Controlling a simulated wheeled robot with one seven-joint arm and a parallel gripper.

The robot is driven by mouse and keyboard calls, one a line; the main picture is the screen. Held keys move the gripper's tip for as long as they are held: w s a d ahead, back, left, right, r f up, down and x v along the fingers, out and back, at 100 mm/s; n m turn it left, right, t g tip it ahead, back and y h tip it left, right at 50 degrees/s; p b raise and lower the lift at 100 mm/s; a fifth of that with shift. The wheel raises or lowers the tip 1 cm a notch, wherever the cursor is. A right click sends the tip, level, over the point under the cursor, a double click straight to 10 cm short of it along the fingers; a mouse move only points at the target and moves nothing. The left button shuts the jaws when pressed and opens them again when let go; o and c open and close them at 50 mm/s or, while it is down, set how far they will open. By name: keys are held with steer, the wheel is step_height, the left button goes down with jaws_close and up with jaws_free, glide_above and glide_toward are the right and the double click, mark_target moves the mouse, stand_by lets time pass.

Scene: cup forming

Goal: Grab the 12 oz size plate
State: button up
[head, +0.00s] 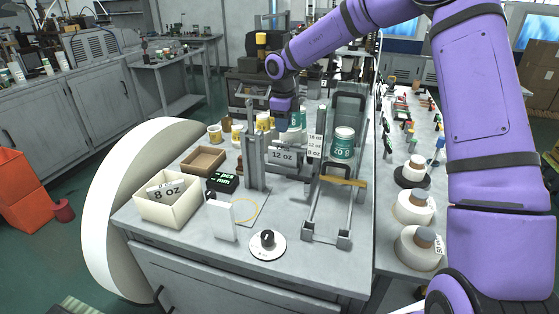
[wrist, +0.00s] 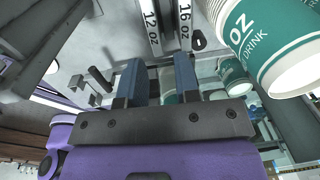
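The 12 oz plate (head: 283,156) stands beside the machine in the head view, its black label facing me. In the wrist view the 12 oz plate (wrist: 151,22) is a narrow white strip beyond my fingertips, beside a similar 16 oz plate (wrist: 184,22). My gripper (wrist: 158,62) has two blue fingers spread apart, with nothing seen held between them. The fingertips appear short of both plates. In the head view my gripper is above and behind the 12 oz plate, and its fingers are hard to make out.
A green cup stack (wrist: 270,45) is close on the right in the wrist view. A labelled upright strip (head: 314,146) and a large green cup (head: 343,143) stand right of the 12 oz plate. A cream box (head: 167,211) holds an 8 oz plate (head: 166,189).

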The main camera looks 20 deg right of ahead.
mark_target(281, 149)
steer(key=shift+a+f, duration=0.45)
step_height(281, 149, down, 10)
steer(key=shift+f, duration=0.25)
jaws_close()
